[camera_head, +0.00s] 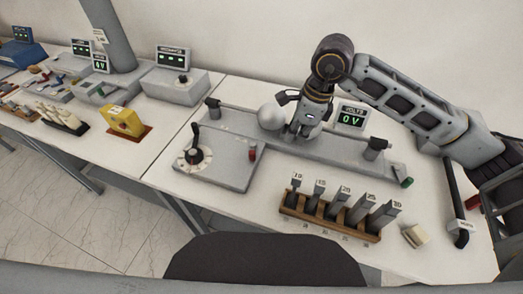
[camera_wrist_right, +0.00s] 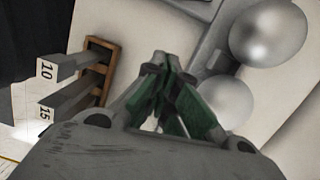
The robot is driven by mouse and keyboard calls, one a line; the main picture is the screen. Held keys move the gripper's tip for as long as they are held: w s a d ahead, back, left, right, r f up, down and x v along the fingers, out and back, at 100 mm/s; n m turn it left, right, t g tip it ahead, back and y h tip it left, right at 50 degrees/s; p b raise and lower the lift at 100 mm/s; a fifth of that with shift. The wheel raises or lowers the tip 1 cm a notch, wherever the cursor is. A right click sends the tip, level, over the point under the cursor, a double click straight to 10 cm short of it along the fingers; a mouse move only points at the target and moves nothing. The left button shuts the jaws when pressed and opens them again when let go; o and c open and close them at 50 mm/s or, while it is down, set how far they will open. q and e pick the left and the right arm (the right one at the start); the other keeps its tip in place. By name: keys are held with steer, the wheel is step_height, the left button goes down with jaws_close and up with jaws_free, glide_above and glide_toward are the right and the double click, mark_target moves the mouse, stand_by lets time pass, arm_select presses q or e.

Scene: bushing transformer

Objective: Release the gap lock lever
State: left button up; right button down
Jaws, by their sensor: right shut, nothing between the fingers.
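The grey sphere-gap bench (camera_head: 235,125) stands on the white table, with a metal sphere (camera_head: 271,116) on it. Two shiny spheres show in the right wrist view, one upper right (camera_wrist_right: 268,35) and one lower (camera_wrist_right: 228,100). My right gripper (camera_head: 304,130) points down just right of the sphere, shut and empty. Its green fingertips meet in the wrist view (camera_wrist_right: 165,65). My left gripper is out of view.
A volts display (camera_head: 350,117) reads 0 V behind the bench. A black-handled rod (camera_head: 461,238) lies at the right.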

steer(key=shift+w+a+r+n+y, duration=0.2)
steer(key=shift+a+n+y, duration=0.1)
steer(key=shift+a, duration=0.35)
steer(key=shift+f, duration=0.15)
steer(key=p+x, duration=0.1)
steer(key=x, duration=0.8)
steer(key=shift+f+p, duration=0.15)
steer(key=shift+p, duration=0.15)
steer(key=shift+a+f, duration=0.25)
steer(key=shift+a, duration=0.05)
steer(key=shift+w+a+p, duration=0.2)
steer(key=shift+a+p, duration=0.25)
steer(key=shift+a, duration=0.55)
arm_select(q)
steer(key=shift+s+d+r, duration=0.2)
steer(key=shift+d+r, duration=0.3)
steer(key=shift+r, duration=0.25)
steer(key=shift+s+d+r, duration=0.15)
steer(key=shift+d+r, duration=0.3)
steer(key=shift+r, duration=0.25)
arm_select(e)
steer(key=shift+w+a, duration=0.1)
steer(key=shift+a, duration=0.6)
